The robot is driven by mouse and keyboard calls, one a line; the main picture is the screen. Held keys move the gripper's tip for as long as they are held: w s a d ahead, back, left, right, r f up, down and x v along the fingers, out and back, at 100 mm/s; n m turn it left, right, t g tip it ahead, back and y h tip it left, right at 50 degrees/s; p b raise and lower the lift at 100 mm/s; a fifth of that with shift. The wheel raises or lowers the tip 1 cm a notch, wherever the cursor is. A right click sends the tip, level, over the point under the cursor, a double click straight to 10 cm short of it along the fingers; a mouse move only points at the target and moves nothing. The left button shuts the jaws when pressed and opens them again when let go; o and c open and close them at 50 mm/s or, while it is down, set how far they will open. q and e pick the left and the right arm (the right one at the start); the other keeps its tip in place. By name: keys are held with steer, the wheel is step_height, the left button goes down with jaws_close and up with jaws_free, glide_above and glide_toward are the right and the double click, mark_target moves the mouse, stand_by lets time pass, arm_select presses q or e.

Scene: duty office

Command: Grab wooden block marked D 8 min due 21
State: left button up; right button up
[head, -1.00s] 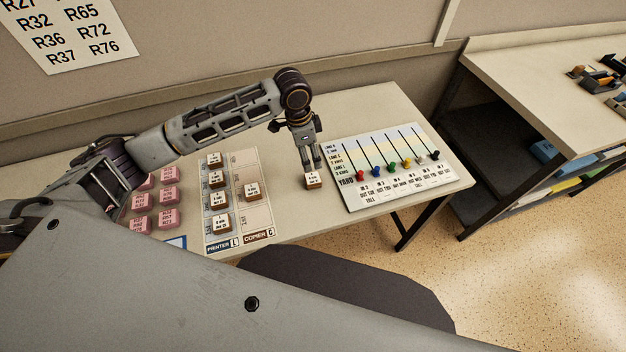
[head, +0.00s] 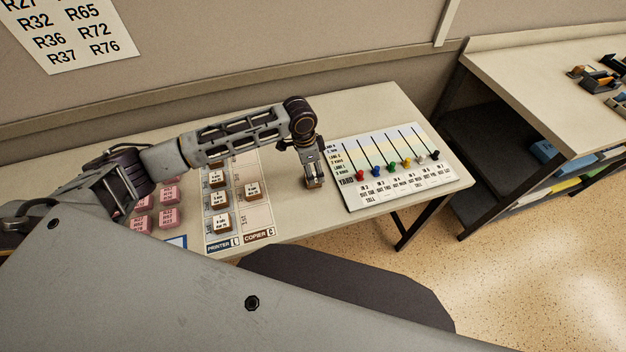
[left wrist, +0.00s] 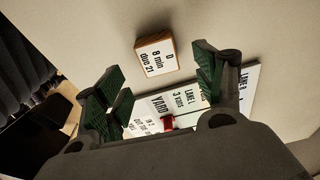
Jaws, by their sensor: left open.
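The wooden block marked D 8 min due 21 (left wrist: 156,56) lies on the table, label side showing, in the left wrist view. It has a brown wooden edge and a white face. In the head view the same block (head: 314,184) is mostly hidden by my left gripper (head: 312,169). The left gripper (left wrist: 160,88) is open, its green-padded fingers spread wide. The block shows beyond the fingertips, between their lines, and nothing is held. My right gripper is not in view.
A yard board (head: 402,193) with several coloured sliders lies just right of the block. A printer and copier chart (head: 260,219) with several wooden blocks lies to the left, pink blocks (head: 167,217) beyond it. Bare table (head: 365,110) lies behind.

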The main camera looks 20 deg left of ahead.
arm_select(q)
steer(key=shift+s+f, duration=0.1)
steer(key=shift+f, duration=0.85)
steer(key=shift+f+p, duration=0.3)
steer(key=shift+f, duration=1.4)
steer(key=c, duration=1.1)
steer(key=shift+r, duration=0.15)
steer(key=shift+r, duration=4.9)
